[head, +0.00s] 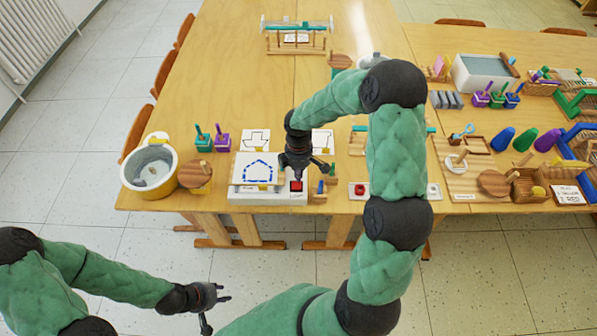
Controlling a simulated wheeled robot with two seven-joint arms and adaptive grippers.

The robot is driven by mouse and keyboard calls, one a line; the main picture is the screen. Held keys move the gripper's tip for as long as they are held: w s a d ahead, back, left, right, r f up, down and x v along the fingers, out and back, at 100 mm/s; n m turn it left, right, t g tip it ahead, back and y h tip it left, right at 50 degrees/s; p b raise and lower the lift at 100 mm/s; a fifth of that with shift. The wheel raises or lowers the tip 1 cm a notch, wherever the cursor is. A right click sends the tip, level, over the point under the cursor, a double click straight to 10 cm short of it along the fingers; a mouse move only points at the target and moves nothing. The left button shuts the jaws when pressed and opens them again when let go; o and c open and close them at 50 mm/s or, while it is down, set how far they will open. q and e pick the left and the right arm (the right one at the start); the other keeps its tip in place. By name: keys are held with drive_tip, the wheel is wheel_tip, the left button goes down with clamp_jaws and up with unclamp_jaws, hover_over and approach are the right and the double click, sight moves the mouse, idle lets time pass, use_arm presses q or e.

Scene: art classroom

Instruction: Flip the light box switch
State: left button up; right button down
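The light box (262,198) is a low white box at the front edge of the table. A sheet with a blue dotted house outline (256,171) lies on its top. The red switch (296,186) is at the right end of its top. My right gripper (303,172) points down just above and behind the switch. I cannot tell whether it touches the switch, nor how its fingers are set. My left gripper (216,311) is off the table in front, with its fingers apart and empty.
A grey-lined bucket (150,170) and a round wooden piece (195,174) stand left of the box. A white strip with a red button (360,189) lies to the right. Brush cups (221,142) stand behind. My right arm hides part of the table's middle.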

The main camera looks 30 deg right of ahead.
drive_tip(key=shift+r+p, duration=0.7)
drive_tip(key=shift+r, duration=0.15)
